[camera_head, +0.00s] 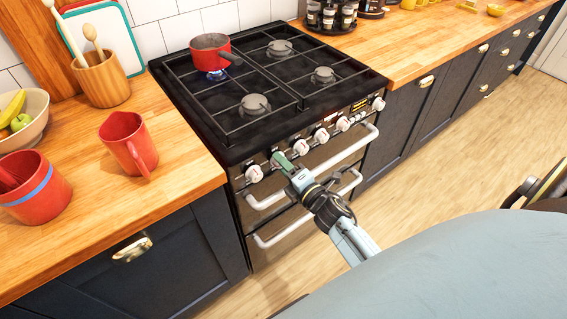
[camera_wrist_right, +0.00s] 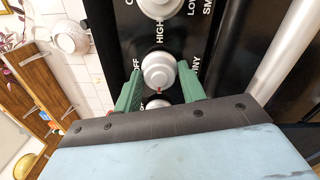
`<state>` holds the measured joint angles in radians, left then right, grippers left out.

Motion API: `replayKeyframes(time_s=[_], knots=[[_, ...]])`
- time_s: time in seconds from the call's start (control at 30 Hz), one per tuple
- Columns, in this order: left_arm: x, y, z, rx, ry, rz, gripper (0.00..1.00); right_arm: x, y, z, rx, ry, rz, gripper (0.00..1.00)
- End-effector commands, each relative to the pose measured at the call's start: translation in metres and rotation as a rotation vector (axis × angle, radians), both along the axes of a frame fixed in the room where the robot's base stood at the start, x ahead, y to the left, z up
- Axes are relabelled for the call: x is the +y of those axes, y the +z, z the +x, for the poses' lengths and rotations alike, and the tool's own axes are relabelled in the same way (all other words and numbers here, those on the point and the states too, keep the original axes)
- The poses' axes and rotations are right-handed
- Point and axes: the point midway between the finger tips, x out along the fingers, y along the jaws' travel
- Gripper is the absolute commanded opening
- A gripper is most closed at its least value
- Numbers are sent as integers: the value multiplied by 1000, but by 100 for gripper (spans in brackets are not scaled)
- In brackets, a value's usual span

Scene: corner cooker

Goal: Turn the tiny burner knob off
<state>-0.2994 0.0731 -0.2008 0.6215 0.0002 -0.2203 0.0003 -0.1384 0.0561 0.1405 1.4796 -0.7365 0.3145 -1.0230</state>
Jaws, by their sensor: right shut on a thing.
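The black cooker (camera_head: 200,118) has a row of white knobs along its front; the leftmost knob (camera_head: 254,173) is free. My right gripper (camera_head: 283,162) is at the panel just right of it, with green fingers. In the wrist view, its fingers (camera_wrist_right: 160,82) are on either side of a round white knob (camera_wrist_right: 158,70) with a small red mark at its lower edge, and are shut on it. "OFF" shows to its left, a partly covered label ending in "NY" to its right. My left gripper is not in view.
A red pan (camera_head: 210,52) stands on the back left burner, with a blue flame (camera_head: 217,75) under it. White oven handles (camera_head: 268,201) lie just below the gripper. A red jug (camera_head: 128,144) and a red mug (camera_head: 38,190) stand on the left counter.

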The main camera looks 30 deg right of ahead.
Motion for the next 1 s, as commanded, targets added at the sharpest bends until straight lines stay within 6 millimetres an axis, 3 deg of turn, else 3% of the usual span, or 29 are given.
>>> replayKeyframes(time_s=[1.0], knots=[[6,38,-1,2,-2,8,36,-1,3,0,76,0,960,17]])
